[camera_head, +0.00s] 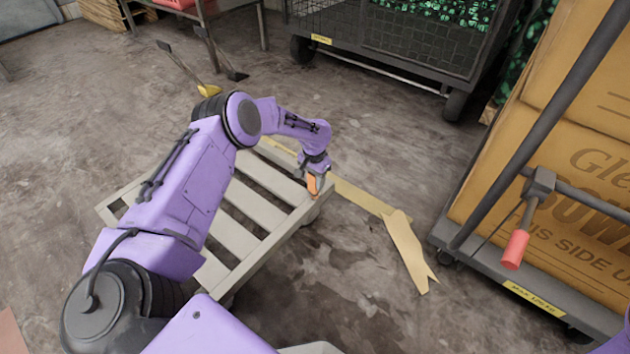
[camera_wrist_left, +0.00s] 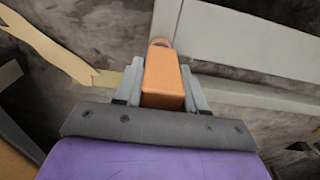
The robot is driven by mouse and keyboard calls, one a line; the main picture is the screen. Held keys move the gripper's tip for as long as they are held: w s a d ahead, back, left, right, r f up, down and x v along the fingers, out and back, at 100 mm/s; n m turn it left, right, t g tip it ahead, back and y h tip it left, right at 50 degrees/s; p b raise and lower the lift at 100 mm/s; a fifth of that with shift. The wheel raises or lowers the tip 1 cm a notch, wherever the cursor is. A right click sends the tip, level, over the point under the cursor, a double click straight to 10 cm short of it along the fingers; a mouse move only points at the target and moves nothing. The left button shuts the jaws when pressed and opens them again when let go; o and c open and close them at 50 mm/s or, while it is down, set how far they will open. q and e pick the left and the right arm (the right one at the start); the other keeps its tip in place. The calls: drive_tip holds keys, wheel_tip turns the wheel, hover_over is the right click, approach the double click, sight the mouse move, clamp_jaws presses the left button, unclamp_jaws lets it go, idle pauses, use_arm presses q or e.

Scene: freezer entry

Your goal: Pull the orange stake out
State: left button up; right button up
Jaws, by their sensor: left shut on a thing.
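The orange stake (camera_head: 313,184) is at the right corner of a pale slatted pallet-like platform (camera_head: 236,235). My left gripper (camera_head: 315,180) is shut on the stake. In the left wrist view the orange stake (camera_wrist_left: 162,78) sits between the two grey fingers of my left gripper (camera_wrist_left: 162,85), its rounded far end close to the pale slat (camera_wrist_left: 250,40). I cannot tell whether its lower end is still inside the platform. My right gripper is not in view.
A dark cart with large cardboard boxes (camera_head: 560,150) and a red-ended handle (camera_head: 514,249) stands at the right. A wire-mesh cart (camera_head: 400,40) stands at the back. A flat tan strip (camera_head: 407,250) lies on the floor between. Open floor lies beyond the platform.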

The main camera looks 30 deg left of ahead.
use_arm(q)
drive_tip(key=shift+r+p, duration=1.25)
drive_tip(key=shift+p, duration=0.2)
idle(1.6)
drive_tip(key=shift+r+p, duration=2.4)
drive_tip(key=shift+r, duration=0.45)
drive_tip(key=shift+d, duration=0.1)
